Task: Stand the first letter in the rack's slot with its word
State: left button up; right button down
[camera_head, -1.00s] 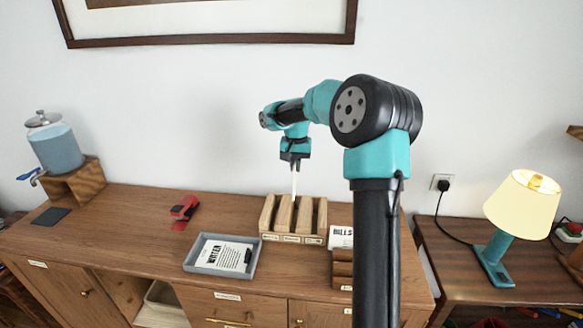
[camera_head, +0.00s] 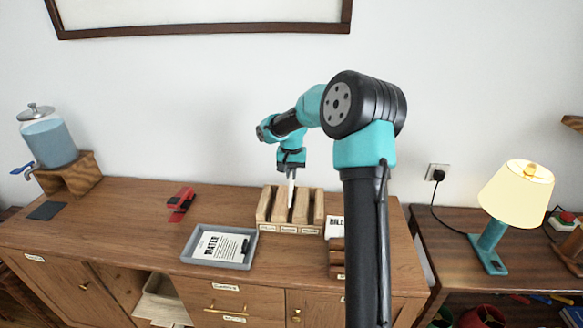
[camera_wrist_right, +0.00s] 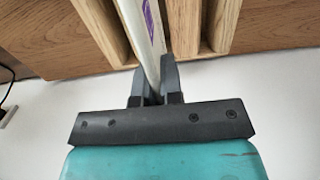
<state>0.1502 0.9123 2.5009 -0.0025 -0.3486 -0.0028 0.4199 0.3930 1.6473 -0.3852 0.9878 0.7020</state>
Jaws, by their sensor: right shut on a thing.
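My right gripper (camera_head: 291,168) points down above the wooden rack (camera_head: 263,206) and is shut on a thin white letter (camera_head: 291,190), seen nearly edge-on. In the right wrist view the letter (camera_wrist_right: 143,35) sits between the fingers and carries a purple mark. Its lower end is down between two of the rack's wooden dividers; whether it touches the slot's floor is hidden. The rack has several slots with small labels along its front, too small to read. My left gripper is not in view.
A grey tray (camera_head: 212,265) left of the rack holds a card reading "WATER" and a dark object. A white card (camera_head: 335,227) and wooden blocks stand right of the rack, partly behind my arm. A red stapler-like object (camera_head: 181,199) and a dispenser (camera_head: 47,142) are further left.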

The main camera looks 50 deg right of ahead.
jog(key=shift+f, duration=1)
jog(key=shift+f, duration=3.8)
dwell(0.5)
jog(key=c, duration=1.2)
grip_release()
jog(key=shift+r, duration=4.55)
